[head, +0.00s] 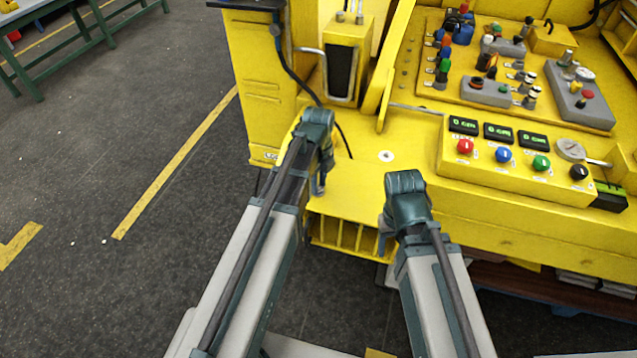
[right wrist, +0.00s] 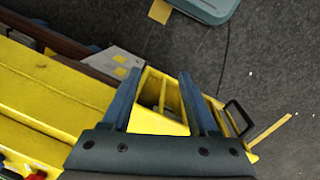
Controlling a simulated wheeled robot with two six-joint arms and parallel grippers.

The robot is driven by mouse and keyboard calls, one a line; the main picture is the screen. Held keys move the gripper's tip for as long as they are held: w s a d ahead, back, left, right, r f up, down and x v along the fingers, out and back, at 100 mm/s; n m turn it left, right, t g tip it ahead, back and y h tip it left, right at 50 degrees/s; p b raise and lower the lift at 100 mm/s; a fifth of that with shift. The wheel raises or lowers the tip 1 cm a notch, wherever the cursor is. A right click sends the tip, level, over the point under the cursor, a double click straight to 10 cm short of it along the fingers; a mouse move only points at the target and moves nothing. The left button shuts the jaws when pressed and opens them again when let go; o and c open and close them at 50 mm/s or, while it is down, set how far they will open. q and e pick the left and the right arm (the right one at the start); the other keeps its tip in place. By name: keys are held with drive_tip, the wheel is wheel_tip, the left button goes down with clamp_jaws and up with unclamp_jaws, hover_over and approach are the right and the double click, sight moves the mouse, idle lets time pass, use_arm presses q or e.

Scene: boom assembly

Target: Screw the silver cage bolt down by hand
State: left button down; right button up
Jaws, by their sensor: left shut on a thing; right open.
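I cannot make out the silver cage bolt in either view. The yellow barred cage (head: 352,238) hangs at the front edge of the yellow machine, and it shows in the right wrist view (right wrist: 160,118) with a dark loop handle (right wrist: 238,117) at its right. My left gripper (head: 319,188) points down beside the machine's front plate, left of the cage. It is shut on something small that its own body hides. My right gripper (head: 384,243) is open at the cage's right side.
A control box (head: 515,168) with displays and coloured knobs stands on the ledge to the right. Behind it is a sloped panel (head: 425,75) of buttons and switches. A yellow column (head: 270,90) rises at the left.

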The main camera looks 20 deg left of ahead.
use_arm(q)
drive_tip(key=shift+w+m, duration=0.15)
drive_tip(key=shift+m, duration=0.35)
drive_tip(key=c, duration=0.6)
unclamp_jaws()
drive_tip(key=shift+c, duration=0.2)
drive_tip(key=shift+r, duration=0.1)
wheel_tip(320, 180, up, 14)
drive_tip(key=p, duration=1.3)
drive_tip(key=shift+f+p, duration=0.2)
drive_tip(key=shift+p, duration=0.2)
drive_tip(key=shift+f, duration=0.1)
drive_tip(key=s+d+f+n+b, duration=0.5)
drive_tip(key=s+f+n+b, duration=0.1)
drive_tip(key=n, duration=0.4)
drive_tip(key=s+d+f+n+y+b, duration=0.1)
drive_tip(key=s+d+f+n+b, duration=0.5)
drive_tip(key=s+n, duration=0.3)
drive_tip(key=shift+n, duration=0.6)
